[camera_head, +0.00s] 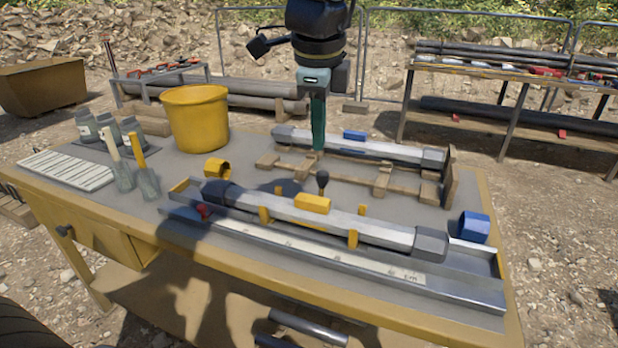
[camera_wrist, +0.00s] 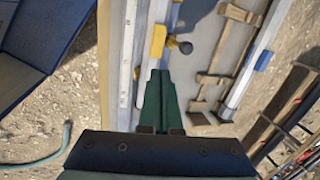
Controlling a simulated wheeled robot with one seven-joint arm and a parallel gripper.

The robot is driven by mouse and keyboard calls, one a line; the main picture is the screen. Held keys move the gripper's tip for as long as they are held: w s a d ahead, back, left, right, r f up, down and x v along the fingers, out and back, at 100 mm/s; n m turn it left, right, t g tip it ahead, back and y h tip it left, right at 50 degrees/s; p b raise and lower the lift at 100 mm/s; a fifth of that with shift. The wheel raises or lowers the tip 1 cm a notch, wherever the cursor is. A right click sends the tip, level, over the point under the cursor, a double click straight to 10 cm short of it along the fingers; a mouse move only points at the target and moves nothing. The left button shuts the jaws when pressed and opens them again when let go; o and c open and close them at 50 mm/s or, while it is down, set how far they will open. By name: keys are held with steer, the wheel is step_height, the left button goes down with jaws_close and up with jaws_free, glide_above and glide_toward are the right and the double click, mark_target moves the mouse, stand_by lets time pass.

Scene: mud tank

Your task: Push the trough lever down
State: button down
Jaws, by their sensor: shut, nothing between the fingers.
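The long metal trough (camera_head: 400,278) lies along the front of the table, with a centimetre scale on it. A grey core tube with dark end caps (camera_head: 365,225) rests along it, under a yellow block (camera_head: 312,203). A lever with a round black knob (camera_head: 323,178) stands upright just behind the yellow block. The knob also shows in the wrist view (camera_wrist: 186,47), beside the yellow block. My gripper (camera_head: 319,148) points down with its green fingers shut and empty. It appears above and behind the knob, apart from it. In the wrist view my gripper (camera_wrist: 160,72) shows below the knob.
A second tube (camera_head: 390,150) with a blue block lies on a wooden rack (camera_head: 325,172) at the back, close to my fingers. A blue ring (camera_head: 474,227) sits at the right end.

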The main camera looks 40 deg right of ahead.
mark_target(321, 172)
steer(key=shift+f, duration=0.1)
steer(key=x, duration=1)
steer(key=shift+f+p, duration=0.1)
steer(key=shift+p, duration=0.3)
steer(key=shift+w+d+f+p, duration=0.15)
steer(key=shift+w+d+p, duration=0.3)
steer(key=shift+w+d, duration=0.45)
steer(key=shift+w+d+f, duration=0.3)
steer(key=shift+w+d, duration=0.1)
steer(key=shift+d, duration=0.05)
steer(key=shift+r+p, duration=0.1)
steer(key=shift+p, duration=0.2)
